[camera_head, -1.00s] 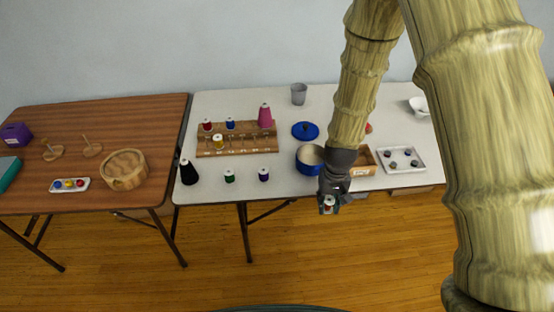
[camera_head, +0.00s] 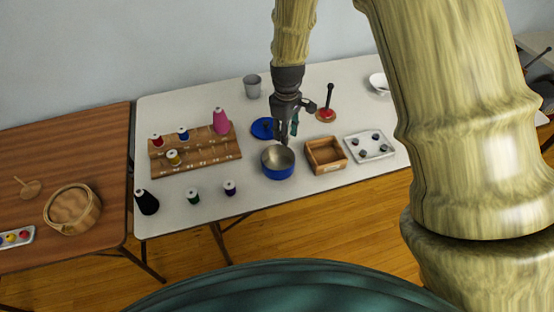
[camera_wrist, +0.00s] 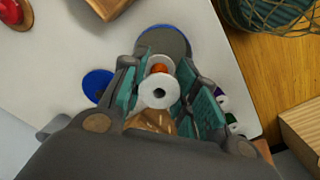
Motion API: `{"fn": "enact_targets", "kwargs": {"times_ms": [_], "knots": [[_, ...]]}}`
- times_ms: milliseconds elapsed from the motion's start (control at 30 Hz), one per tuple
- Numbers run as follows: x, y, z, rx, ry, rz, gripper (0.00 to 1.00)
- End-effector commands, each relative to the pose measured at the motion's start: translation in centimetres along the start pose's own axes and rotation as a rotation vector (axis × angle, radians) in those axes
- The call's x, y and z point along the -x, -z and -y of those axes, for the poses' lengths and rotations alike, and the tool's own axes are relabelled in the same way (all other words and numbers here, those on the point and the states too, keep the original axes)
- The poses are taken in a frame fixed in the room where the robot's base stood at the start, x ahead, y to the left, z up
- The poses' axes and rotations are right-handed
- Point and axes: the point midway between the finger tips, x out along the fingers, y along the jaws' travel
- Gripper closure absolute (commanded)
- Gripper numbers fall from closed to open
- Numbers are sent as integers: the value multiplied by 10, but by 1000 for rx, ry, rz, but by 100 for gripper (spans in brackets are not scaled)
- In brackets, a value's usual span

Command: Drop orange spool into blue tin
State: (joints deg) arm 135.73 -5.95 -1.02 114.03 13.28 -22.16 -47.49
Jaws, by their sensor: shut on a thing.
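The orange spool (camera_wrist: 158,70), with white end discs, sits between the teal fingers of my gripper (camera_wrist: 160,92) in the wrist view. My gripper is shut on it. In the head view my gripper (camera_head: 284,139) points down just above the back part of the blue tin (camera_head: 278,172), and I cannot make out the spool there. The tin is round, open at the top and stands on the white table. In the wrist view the tin (camera_wrist: 180,40) lies just beyond the spool, which partly overlaps it.
The blue lid (camera_head: 262,128) lies behind the tin. A wooden box (camera_head: 326,167) and a white tray (camera_head: 355,151) stand to its right. A spool rack (camera_head: 205,160) and several loose spools are to its left. A red-based stand (camera_head: 327,115) is behind the box.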

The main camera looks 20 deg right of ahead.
Motion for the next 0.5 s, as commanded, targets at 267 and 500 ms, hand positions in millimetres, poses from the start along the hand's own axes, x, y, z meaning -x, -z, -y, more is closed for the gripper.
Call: {"fn": "enact_targets", "kwargs": {"times_ms": [267,500], "knots": [[-26,1,1,1,0,1,78],[-50,0,1,-2,0,0,78]]}}
